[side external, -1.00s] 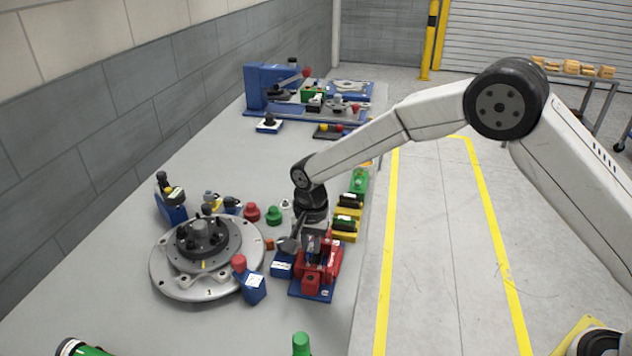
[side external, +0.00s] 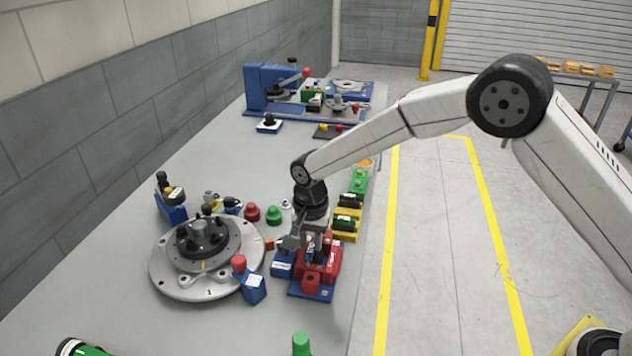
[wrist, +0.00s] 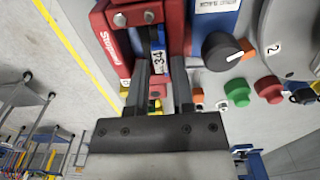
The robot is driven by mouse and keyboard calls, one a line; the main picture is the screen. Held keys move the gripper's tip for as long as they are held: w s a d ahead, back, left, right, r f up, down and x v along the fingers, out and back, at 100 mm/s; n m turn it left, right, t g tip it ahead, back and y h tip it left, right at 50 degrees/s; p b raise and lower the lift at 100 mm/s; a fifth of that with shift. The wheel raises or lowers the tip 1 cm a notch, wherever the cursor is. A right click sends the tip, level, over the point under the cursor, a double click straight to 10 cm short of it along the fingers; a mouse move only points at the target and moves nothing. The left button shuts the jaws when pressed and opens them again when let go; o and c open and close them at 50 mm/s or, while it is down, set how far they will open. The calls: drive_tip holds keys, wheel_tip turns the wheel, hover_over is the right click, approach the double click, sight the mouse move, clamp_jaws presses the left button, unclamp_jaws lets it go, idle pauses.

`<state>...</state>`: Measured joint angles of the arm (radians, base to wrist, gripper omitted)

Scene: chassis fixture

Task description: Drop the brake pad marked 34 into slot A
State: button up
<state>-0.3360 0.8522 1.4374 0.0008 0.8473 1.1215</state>
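The brake pad marked 34 (wrist: 161,62) has a blue and white label and lies in line with the gap between my fingers. It is over or in the red fixture (wrist: 113,50), which also shows in the side view (side external: 332,262); how deep it sits is hidden. My gripper (wrist: 160,66) points down at the fixture, with a finger on each side of the pad. I cannot tell whether the fingers touch it. The side view shows my gripper (side external: 314,241) just above the fixture.
A round grey turntable (side external: 170,272) stands left of the fixture. A blue block with a black knob (wrist: 222,50) is close beside it. Green (side external: 274,215) and red (side external: 252,212) knobs and yellow-green holders (side external: 346,225) stand behind. The bench's right edge is close.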

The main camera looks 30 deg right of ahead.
drive_tip(key=shift+r, duration=1)
drive_tip(key=o, duration=0.6)
drive_tip(key=shift+c, duration=0.2)
drive_tip(key=shift+r, duration=0.1)
drive_tip(key=shift+r, duration=2.2)
drive_tip(key=shift+d, duration=0.1)
